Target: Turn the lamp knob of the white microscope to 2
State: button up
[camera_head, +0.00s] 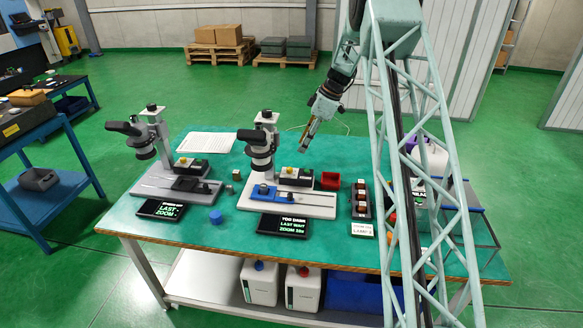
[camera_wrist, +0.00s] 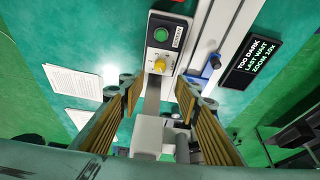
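The white microscope (camera_head: 264,150) stands mid-table on a pale base with a blue stage. Its dark-topped lamp box (camera_head: 297,177) sits on the base, with a small yellow knob (camera_head: 290,171) on top. In the wrist view the lamp box (camera_wrist: 172,38) shows a green button (camera_wrist: 161,34) and the yellow knob (camera_wrist: 160,63); the knob's setting is too small to read. My gripper (camera_head: 307,142) hangs above and behind the box, apart from it. In the wrist view my gripper (camera_wrist: 160,100) is open and empty, with the knob beyond its fingertips, between their lines.
A display (camera_head: 284,225) before the white microscope reads "TOO DARK". A grey microscope (camera_head: 150,140) with its own display (camera_head: 160,209) stands left. A red bin (camera_head: 330,180), a dark rack (camera_head: 361,200) and a "LAMP 2" card (camera_head: 361,230) are right.

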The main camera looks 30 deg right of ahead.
aim_at(290, 169)
jog(key=shift+x, duration=6.75)
jog(key=shift+a, duration=0.15)
jog(key=c, duration=0.8)
